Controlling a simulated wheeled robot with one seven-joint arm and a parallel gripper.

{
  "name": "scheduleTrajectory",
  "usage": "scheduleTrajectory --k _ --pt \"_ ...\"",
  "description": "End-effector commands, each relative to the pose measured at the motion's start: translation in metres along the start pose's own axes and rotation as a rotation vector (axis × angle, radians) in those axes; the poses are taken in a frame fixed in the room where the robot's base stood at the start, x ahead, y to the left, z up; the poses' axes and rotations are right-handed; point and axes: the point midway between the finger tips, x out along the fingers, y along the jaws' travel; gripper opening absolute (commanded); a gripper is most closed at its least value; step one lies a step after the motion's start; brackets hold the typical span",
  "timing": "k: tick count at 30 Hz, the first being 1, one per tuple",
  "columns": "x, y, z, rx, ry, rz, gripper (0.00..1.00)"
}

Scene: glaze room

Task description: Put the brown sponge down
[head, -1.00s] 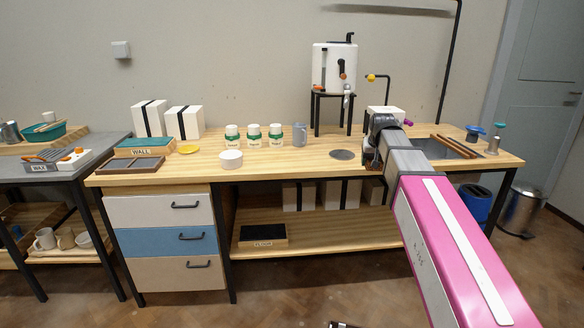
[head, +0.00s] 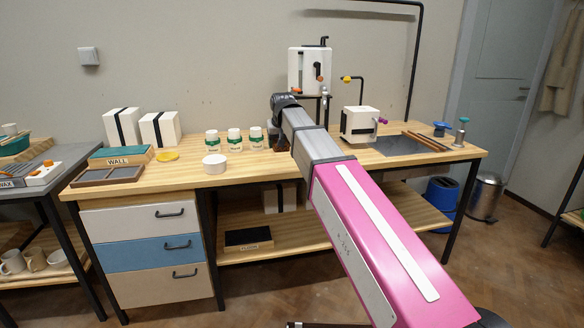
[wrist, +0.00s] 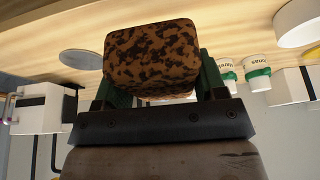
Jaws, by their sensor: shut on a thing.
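The brown sponge (wrist: 152,58), mottled with dark spots, is between the two fingers of my gripper (wrist: 155,88) in the wrist view. The gripper is shut on it. In the head view my gripper (head: 281,143) is over the wooden worktop (head: 225,178), right of the green-banded jars, and my own arm hides most of it. The sponge cannot be made out clearly there. Whether the sponge touches the worktop cannot be told.
Green-banded jars (head: 234,139) and a white round pot (head: 215,164) stand left of my gripper. A yellow dish (head: 167,156) lies further left.

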Motion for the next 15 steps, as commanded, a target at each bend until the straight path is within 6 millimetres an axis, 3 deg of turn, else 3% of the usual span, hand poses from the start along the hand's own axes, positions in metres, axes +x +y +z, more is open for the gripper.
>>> scheduleTrajectory --k 8,15 --pt "0.006 0.005 -0.004 0.001 0.000 0.000 0.35" --pt "0.041 0.035 -0.023 0.002 -0.001 0.000 0.35"
